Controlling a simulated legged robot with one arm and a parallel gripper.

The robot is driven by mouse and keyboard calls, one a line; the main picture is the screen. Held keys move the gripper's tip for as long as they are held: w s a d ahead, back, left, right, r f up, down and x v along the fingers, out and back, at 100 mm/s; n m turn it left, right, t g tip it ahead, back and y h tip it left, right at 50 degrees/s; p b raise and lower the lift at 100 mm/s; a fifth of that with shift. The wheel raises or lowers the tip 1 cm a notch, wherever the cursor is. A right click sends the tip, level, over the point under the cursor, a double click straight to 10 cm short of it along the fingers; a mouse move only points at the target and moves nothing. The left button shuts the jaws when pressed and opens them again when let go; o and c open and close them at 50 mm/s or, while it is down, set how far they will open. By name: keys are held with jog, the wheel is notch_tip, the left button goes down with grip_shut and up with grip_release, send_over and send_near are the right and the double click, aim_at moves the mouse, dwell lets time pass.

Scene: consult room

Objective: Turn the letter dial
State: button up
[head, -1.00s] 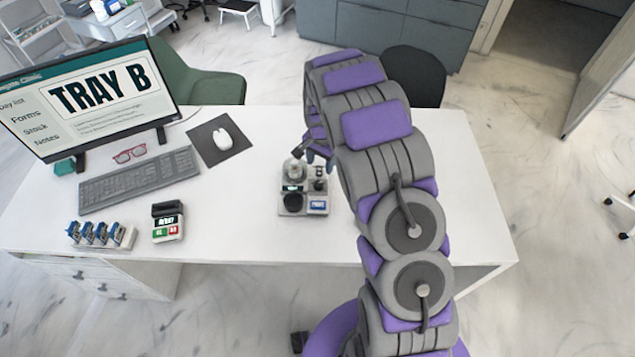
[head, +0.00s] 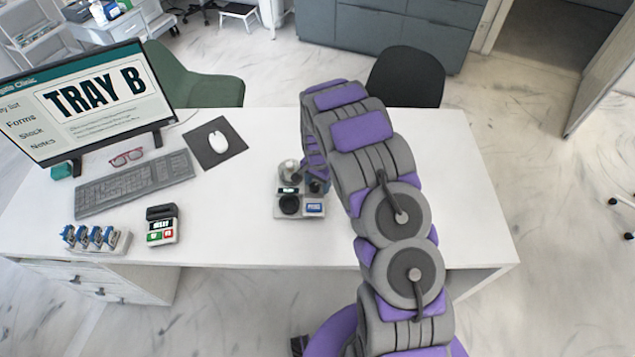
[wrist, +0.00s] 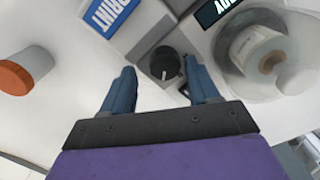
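A small grey label device (head: 280,212) stands on the white desk. It has a clear-covered roll (head: 290,170), a small dark display, a blue PRINT key (head: 314,209), a round black dial (head: 290,205) at its front left and a smaller dark knob behind the key. In the wrist view a black knob with a white mark (wrist: 165,63) sits beside the PRINT key (wrist: 108,14) and the roll (wrist: 262,58). My gripper (wrist: 163,84) is open, its blue fingers on either side of that knob, with no clear contact. The front-left dial is outside the wrist view.
On the desk (head: 240,238) are a monitor (head: 90,140) reading TRAY B, a keyboard (head: 135,183), a mouse (head: 218,141), glasses, a row of blue stamps (head: 92,236) and a small keyed device (head: 162,225). An orange-capped container (wrist: 22,72) stands near my gripper.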

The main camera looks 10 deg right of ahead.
jog(key=shift+a, duration=0.85)
jog(key=c, duration=0.5)
jog(key=shift+c, duration=1.2)
jog(key=shift+d, duration=0.3)
jog(key=shift+c, duration=1.4)
jog(key=shift+n+p, duration=0.3)
jog(key=n+p, duration=0.2)
jog(key=n, duration=0.1)
jog(key=shift+r+n, duration=0.1)
jog(key=shift+n, duration=0.3)
jog(key=n+p, duration=0.2)
jog(key=n, duration=0.3)
jog(key=shift+p, duration=0.35)
jog(key=shift+n, duration=0.3)
